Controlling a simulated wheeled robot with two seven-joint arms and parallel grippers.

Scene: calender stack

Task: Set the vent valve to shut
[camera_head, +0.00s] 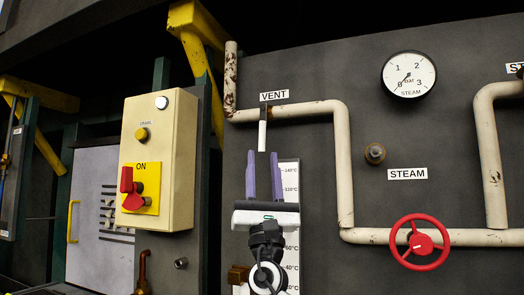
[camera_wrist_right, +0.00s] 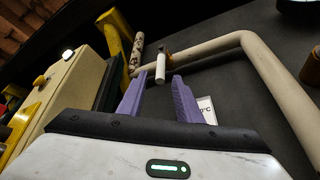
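The vent valve lever (camera_head: 262,135) is a pale handle hanging straight down from the cream pipe under the VENT label (camera_head: 274,96). It also shows in the right wrist view (camera_wrist_right: 160,68), with a dark pivot at its top. My right gripper (camera_head: 264,158) is just below the lever, its purple fingers pointing up. In the right wrist view, the fingers (camera_wrist_right: 159,76) stand apart on either side of the lever's lower end, with gaps visible on both sides. The gripper is open and holds nothing. My left gripper is not in view.
A cream control box (camera_head: 157,165) with a red switch stands to the left. A temperature scale (camera_head: 291,178) is behind my right gripper. A red handwheel (camera_head: 420,242) and a steam gauge (camera_head: 409,75) are to the right. The vent pipe (camera_head: 343,160) bends down right of the lever.

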